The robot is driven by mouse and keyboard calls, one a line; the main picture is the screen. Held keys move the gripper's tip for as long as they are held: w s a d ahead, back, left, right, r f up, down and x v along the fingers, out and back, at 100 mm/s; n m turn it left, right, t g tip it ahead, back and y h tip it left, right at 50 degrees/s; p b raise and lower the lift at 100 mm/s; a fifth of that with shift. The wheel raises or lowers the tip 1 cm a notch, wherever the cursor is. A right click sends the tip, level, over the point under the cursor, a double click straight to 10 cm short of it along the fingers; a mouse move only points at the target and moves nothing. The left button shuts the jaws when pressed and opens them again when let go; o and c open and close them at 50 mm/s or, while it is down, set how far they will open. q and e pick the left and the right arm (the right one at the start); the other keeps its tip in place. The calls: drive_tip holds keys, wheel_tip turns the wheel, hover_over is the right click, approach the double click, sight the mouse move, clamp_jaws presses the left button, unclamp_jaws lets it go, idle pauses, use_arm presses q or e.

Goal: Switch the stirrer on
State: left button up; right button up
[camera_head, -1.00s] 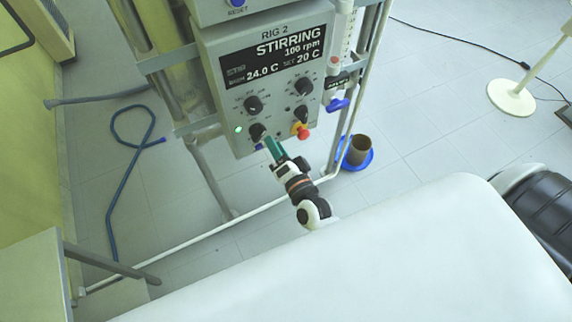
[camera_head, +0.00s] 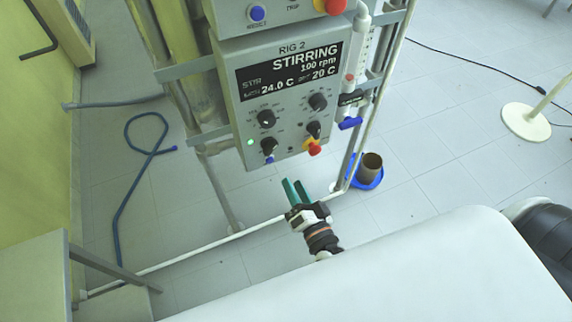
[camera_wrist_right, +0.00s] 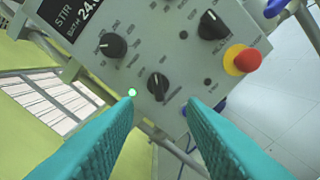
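The RIG 2 control box (camera_head: 240,70) hangs on a metal frame, and its display (camera_head: 290,72) reads STIRRING, 100 rpm, 24.0 C and set 20 C. The lower left knob (camera_head: 269,146) sits beside a lit green lamp (camera_head: 250,142). In the right wrist view this knob (camera_wrist_right: 158,86) lies ahead between the fingers, with the green lamp (camera_wrist_right: 132,92) to its left. My right gripper (camera_head: 298,184) is open and empty, below the box and apart from the knob. It also shows in the right wrist view (camera_wrist_right: 160,110). My left gripper is not in view.
Two upper knobs (camera_head: 266,119) and a blue valve handle (camera_head: 351,123) are close by. A brown beaker in a blue dish (camera_head: 370,168) stands on the floor. A blue hose (camera_head: 128,190) lies left.

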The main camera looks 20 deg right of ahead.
sight(272, 151)
drive_tip(key=w, duration=0.4)
drive_tip(key=w+n+p, duration=0.1)
drive_tip(key=w, duration=0.3)
drive_tip(key=w+a+n+p, duration=0.1)
drive_tip(key=w, duration=0.2)
drive_tip(key=shift+w+a+f, duration=0.1)
drive_tip(key=shift+w+f, duration=0.1)
drive_tip(key=shift+w, duration=0.2)
